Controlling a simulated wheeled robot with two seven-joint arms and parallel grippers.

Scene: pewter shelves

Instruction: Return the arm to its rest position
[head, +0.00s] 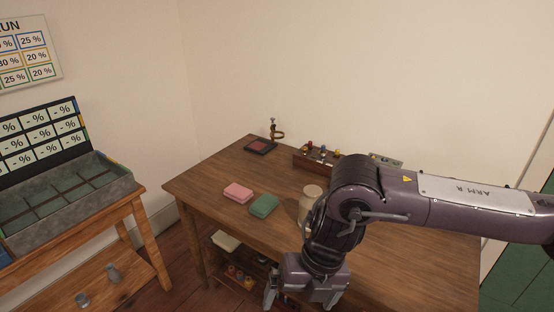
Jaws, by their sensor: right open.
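My right arm (455,197) comes in from the right over the wooden table and bends downward at its elbow. My right gripper (300,306) points down at the bottom edge of the head view, by the table's near side. Its fingers are spread apart, and I see nothing held between them; the tips are partly cut off by the picture edge. My left gripper is not in view.
The wooden table (210,182) holds a pink block (238,193), a green block (264,206), a pale jar (309,198) partly behind my arm, and a rack (318,158). A lower shelf holds small items. Left stands a bench with a grey compartment tray (110,204).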

